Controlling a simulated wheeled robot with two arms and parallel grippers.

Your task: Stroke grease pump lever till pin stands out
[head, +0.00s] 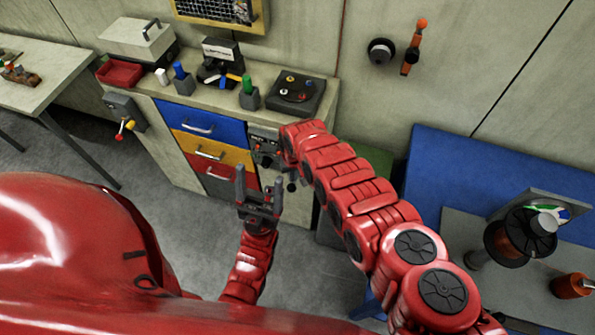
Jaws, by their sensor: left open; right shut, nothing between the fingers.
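I cannot tell for certain which fitting is the grease pump, and no pin can be made out. A grey box with a lever ending in red and yellow knobs (126,126) is on the cabinet's left side. A small dark panel with knobs (265,150) is on the cabinet front, partly behind my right arm. My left gripper (259,188) is open and empty, fingers pointing up, in front of the drawers. My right gripper (291,178) is mostly hidden by its own arm near that panel. Its dark tip looks shut, and contact with the panel cannot be judged.
The cabinet has blue (205,127), yellow and red drawers. On its top are a red tray (120,73), small holders and a black plate with coloured knobs (296,92). An orange-handled lever (411,55) hangs on the wall. A spool stand (520,235) is at right.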

